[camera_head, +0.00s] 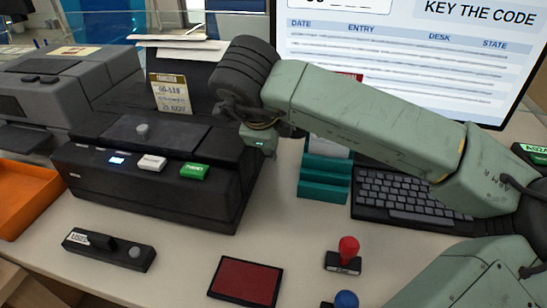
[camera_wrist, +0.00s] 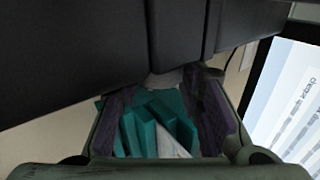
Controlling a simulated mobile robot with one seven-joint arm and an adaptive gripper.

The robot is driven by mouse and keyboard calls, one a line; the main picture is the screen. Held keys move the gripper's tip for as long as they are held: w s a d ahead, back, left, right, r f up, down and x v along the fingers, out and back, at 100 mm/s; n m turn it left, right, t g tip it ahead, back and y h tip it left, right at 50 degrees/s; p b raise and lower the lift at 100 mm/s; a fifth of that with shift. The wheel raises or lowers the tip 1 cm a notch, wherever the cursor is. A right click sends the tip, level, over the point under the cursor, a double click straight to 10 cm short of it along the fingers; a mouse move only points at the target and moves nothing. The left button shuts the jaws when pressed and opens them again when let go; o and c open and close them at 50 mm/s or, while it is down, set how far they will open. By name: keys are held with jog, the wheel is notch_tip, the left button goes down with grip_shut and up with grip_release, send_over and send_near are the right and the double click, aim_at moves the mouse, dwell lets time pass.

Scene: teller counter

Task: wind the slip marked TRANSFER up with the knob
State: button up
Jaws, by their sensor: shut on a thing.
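The cream slip marked TRANSFER (camera_head: 171,94) stands upright at the back of the black printer (camera_head: 150,175), with a brown band across its top. My gripper (camera_head: 250,130) is at the printer's right end, and my arm reaches there from the right. In the wrist view my gripper (camera_wrist: 163,84) has its dark pads on either side of a small grey piece, the knob (camera_wrist: 165,79), at the printer's black side. The gripper is shut on the knob. In the head view the knob is hidden behind my gripper and wrist.
The printer has a white key (camera_head: 152,163) and a green key (camera_head: 194,172). Teal trays (camera_head: 323,182) and a keyboard (camera_head: 410,195) lie to the right. A red ink pad (camera_head: 246,281), a red-knobbed stamp (camera_head: 346,254) and a small black device (camera_head: 108,249) are in front.

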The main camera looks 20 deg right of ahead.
jog(key=shift+r, duration=0.1)
dwell(0.3)
jog(key=o, duration=1.2)
jog(key=shift+c, duration=0.2)
jog(key=v, duration=1.2)
jog(key=shift+s+f, duration=0.2)
jog(key=shift+a, duration=0.1)
